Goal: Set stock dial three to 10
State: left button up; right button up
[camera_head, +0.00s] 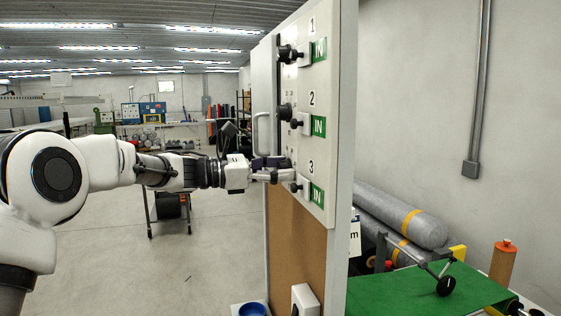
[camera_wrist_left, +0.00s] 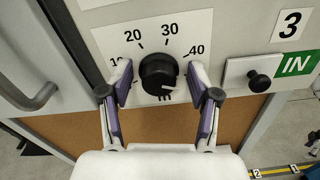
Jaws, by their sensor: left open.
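Stock dial three is a black round knob (camera_wrist_left: 159,75) on a white scale plate (camera_wrist_left: 187,22) marked 10, 20, 30 and 40. A small white mark shows on the knob's lower right, away from the 10, which is at the left. My left gripper (camera_wrist_left: 160,78) is open, with one finger on each side of the knob; I cannot tell whether they touch it. In the head view my left gripper (camera_head: 282,174) reaches the panel beside the number 3 and hides dial three. My right gripper is in neither view.
The white panel (camera_head: 318,78) carries dial one (camera_head: 287,54) and dial two (camera_head: 285,112) above. A small black knob (camera_wrist_left: 259,82) beside a green IN label (camera_wrist_left: 298,64) sits right of dial three. A door handle (camera_wrist_left: 30,95) is at left. A green table (camera_head: 400,293) stands right.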

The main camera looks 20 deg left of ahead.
pick_arm(q)
jog(key=shift+v, duration=1.05)
jog(key=c, duration=0.8)
jog(key=shift+a+r, duration=0.1)
jog(key=shift+r, duration=0.05)
grip_shut()
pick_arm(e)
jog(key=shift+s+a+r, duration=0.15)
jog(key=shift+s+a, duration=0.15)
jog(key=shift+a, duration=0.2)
